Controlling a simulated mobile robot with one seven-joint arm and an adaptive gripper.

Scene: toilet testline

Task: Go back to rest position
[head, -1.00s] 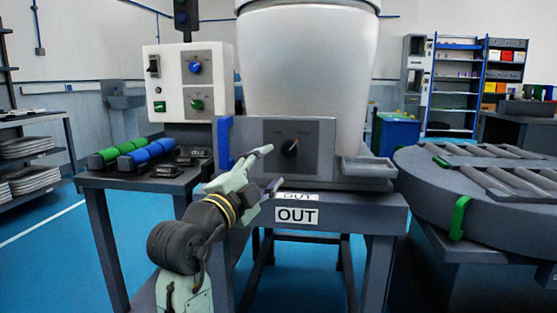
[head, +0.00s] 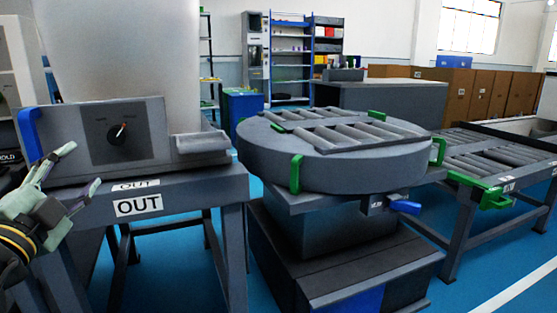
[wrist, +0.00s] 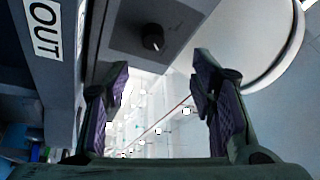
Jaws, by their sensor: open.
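My gripper (head: 82,173) is at the left edge of the head view, in front of the test stand's control panel. Its fingers are spread apart with nothing between them. In the wrist view my gripper (wrist: 160,100) also shows two separate fingers and an empty gap. The grey control panel (head: 72,140) carries a dark knob (head: 117,134) with a red mark, which also shows in the wrist view (wrist: 152,38). My fingers appear apart from the knob. The large white toilet body (head: 125,50) stands above the panel.
The stand's table (head: 190,188) bears an OUT label (head: 138,205). A round turntable (head: 335,165) with rollers stands to the right, and a roller conveyor (head: 490,160) lies beyond it. A blue bin (head: 243,110) is behind.

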